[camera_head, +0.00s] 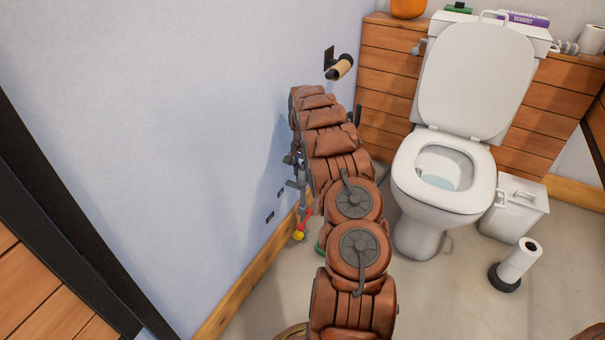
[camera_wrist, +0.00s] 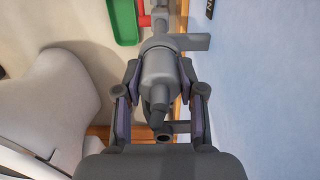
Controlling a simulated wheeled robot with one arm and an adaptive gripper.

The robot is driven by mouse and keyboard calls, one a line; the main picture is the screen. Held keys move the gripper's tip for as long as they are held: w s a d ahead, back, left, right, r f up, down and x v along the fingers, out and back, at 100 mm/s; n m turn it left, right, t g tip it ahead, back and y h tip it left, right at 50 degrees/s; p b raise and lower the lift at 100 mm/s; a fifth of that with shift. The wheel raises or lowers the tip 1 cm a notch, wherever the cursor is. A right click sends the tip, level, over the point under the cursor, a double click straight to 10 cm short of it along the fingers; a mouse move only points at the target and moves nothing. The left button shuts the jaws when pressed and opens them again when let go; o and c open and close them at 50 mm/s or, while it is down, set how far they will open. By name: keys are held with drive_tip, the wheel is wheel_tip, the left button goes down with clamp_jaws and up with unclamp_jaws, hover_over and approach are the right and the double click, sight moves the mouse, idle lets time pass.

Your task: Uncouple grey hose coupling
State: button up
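The grey hose coupling (camera_wrist: 160,78) fills the middle of the wrist view, a cylinder with a wider collar at its far end. My gripper (camera_wrist: 160,68) is around it, one finger on each side. The fingertips are close to the coupling's far part, with gaps beside its nearer part. I cannot tell whether they touch it. A grey pipe with a side lever (camera_wrist: 188,42) continues beyond the coupling. In the head view, grey fittings (camera_head: 298,185) show beside the wall, and my brown-covered arm hides most of the gripper and coupling.
The pale blue wall (camera_head: 180,130) is close on the left. A red handle with a yellow end (camera_head: 299,235) sits low near the wall. A green tray-like object (camera_wrist: 123,22) lies beyond. The toilet (camera_head: 445,180), bin (camera_head: 514,208) and paper-roll stand (camera_head: 514,265) are on the right.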

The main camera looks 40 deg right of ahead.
clamp_jaws()
drive_tip(key=shift+r+n+p, duration=0.15)
drive_tip(key=shift+n+p, duration=1.6)
drive_tip(key=shift+n, duration=0.65)
drive_tip(key=shift+n+p, duration=1.3)
drive_tip(key=shift+n, duration=0.7)
drive_tip(key=shift+n+p, duration=1.5)
drive_tip(key=shift+n, duration=0.9)
drive_tip(key=shift+n+p, duration=1.15)
drive_tip(key=shift+n, duration=1.05)
drive_tip(key=o, duration=0.6)
unclamp_jaws()
drive_tip(key=shift+o, duration=0.2)
